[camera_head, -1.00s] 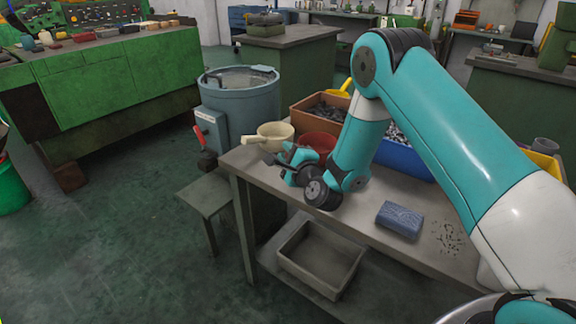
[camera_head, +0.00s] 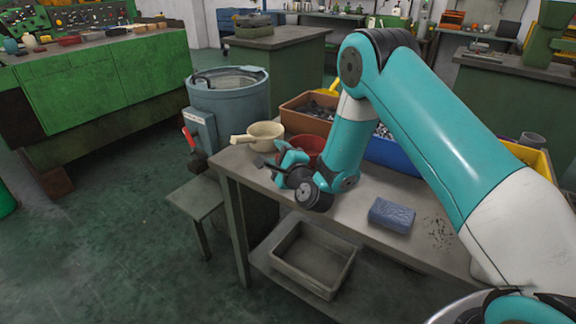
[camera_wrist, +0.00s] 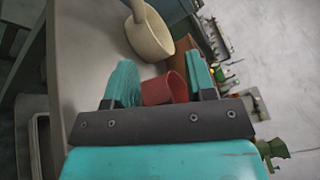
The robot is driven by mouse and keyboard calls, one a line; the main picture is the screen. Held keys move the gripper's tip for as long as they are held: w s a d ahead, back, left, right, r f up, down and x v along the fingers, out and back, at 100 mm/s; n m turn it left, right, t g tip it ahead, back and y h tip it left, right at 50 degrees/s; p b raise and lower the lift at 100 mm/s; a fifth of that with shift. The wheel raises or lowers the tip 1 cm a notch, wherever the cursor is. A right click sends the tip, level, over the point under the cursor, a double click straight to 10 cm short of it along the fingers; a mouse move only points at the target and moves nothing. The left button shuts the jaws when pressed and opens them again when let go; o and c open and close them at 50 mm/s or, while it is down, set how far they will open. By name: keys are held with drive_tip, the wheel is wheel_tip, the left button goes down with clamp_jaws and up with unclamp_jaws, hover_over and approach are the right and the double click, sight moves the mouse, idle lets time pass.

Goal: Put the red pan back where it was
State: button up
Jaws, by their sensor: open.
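The red pan (camera_head: 309,144) is on the workbench (camera_head: 345,228), near its back left part, just right of the cream pan (camera_head: 263,134). My arm hides much of it in the head view, and its handle cannot be made out. My gripper (camera_head: 283,162) is low over the bench's left end, in front of the red pan. In the wrist view my gripper (camera_wrist: 162,80) is open, and the red pan (camera_wrist: 165,89) shows between the fingers. I cannot tell whether they touch it. The cream pan (camera_wrist: 150,38) lies beyond the fingertips.
An orange-brown crate (camera_head: 301,117) and a blue bin (camera_head: 391,155) stand behind my arm. A blue block (camera_head: 391,215) lies on the bench's front right part. A grey-blue drum (camera_head: 229,100) stands left of the bench. An empty tray (camera_head: 312,262) sits on the lower shelf.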

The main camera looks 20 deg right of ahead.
drive_tip(key=s+b, duration=0.1)
drive_tip(key=b, duration=0.1)
drive_tip(key=shift+d+f+b, duration=0.1)
drive_tip(key=shift+f+b, duration=0.2)
drive_tip(key=shift+f, duration=0.1)
drive_tip(key=s+d+b, duration=0.1)
drive_tip(key=s+b, duration=0.9)
drive_tip(key=b, duration=0.1)
drive_tip(key=s+a+r+n+g+y, duration=0.1)
drive_tip(key=s+a+n+g+y, duration=0.1)
drive_tip(key=s+a+n+g, duration=0.5)
drive_tip(key=s+a+n+g+y, duration=0.25)
drive_tip(key=s+n, duration=0.25)
drive_tip(key=n, duration=0.5)
drive_tip(key=s+d+r+n+g+h, duration=0.1)
drive_tip(key=s+d+n+g+h, duration=0.2)
drive_tip(key=s+n+g, duration=0.5)
drive_tip(key=s+n, duration=0.3)
drive_tip(key=s, duration=0.5)
drive_tip(key=shift+d+b, duration=0.4)
